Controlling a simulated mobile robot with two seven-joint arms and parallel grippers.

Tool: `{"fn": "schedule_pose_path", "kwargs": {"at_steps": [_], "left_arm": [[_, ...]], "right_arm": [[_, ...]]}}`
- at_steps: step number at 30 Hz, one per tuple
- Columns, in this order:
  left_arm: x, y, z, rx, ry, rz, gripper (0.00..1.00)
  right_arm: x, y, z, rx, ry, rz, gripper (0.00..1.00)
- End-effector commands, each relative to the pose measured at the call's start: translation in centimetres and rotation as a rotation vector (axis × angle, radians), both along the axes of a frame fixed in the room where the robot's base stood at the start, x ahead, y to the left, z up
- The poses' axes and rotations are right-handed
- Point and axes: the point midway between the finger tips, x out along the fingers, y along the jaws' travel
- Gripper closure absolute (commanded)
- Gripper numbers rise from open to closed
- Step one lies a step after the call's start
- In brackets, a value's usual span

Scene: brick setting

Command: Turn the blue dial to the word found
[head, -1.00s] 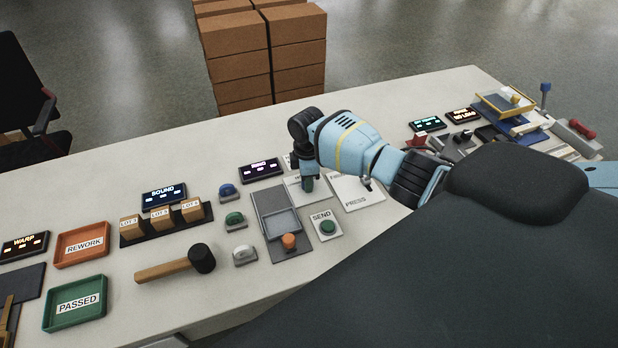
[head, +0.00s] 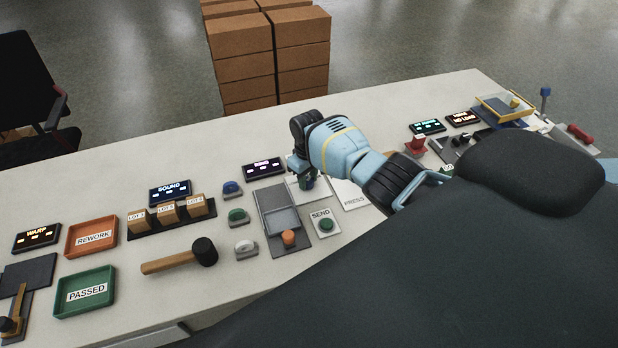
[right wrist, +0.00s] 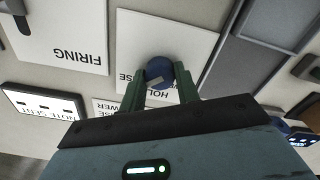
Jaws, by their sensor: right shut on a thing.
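The blue dial (right wrist: 161,72) shows in the right wrist view, on a white plate (right wrist: 190,45) with black lettering that is partly hidden. A light pointer mark shows on the dial. My right gripper (right wrist: 160,80) is shut on the dial, one green finger on each side. In the head view my right gripper (head: 304,180) reaches down onto the plate, and the hand hides most of the dial. I cannot read the word that the dial points at. My left gripper is not in view.
A white plate marked FIRING (right wrist: 68,40) lies beside the dial's plate. The SEND button (head: 325,224), a grey panel with an orange knob (head: 289,237), small domed buttons (head: 237,215) and a mallet (head: 180,257) stand near. Brown boxes (head: 240,60) are stacked behind the table.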

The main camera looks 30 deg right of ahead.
Motion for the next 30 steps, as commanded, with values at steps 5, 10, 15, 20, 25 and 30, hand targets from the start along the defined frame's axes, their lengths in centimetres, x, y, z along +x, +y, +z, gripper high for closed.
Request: {"fn": "schedule_pose_path", "kwargs": {"at_steps": [5, 10, 15, 20, 25, 30], "left_arm": [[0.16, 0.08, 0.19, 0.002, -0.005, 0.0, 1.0], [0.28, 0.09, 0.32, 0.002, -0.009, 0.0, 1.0], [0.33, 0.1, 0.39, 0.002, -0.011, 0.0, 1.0], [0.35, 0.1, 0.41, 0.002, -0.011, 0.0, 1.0], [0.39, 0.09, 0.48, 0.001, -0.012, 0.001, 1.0], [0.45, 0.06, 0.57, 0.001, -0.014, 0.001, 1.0]], "right_arm": [[0.06, -0.04, 0.2, -0.001, -0.002, -0.104, 0.91], [0.07, -0.02, 0.17, -0.001, -0.002, -0.165, 0.91], [0.06, -0.03, 0.14, -0.001, -0.001, -0.196, 0.91], [0.06, -0.05, 0.13, -0.001, -0.001, -0.206, 0.91], [0.07, -0.06, 0.13, -0.001, -0.002, -0.206, 0.91], [0.07, -0.06, 0.14, -0.001, -0.002, -0.206, 0.62]]}}
